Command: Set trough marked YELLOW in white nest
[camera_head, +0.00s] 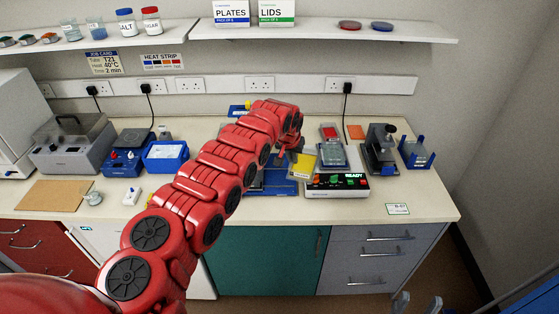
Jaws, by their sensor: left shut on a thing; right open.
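My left arm reaches from the lower left across the bench. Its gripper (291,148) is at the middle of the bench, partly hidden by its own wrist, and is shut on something. A yellow-faced piece (303,164), which looks like the trough marked YELLOW, is just below the fingers and looks tilted; its lettering is too small to read. It is beside the left edge of a white device with a READY display (337,184). I cannot make out the white nest for certain.
Blue mats or racks (283,188) lie partly under my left arm. A dark microscope-like device (380,150) and a blue rack (416,153) stand at the right. A blue bin (166,156) is at the left. The bench front right of the white device is mostly clear.

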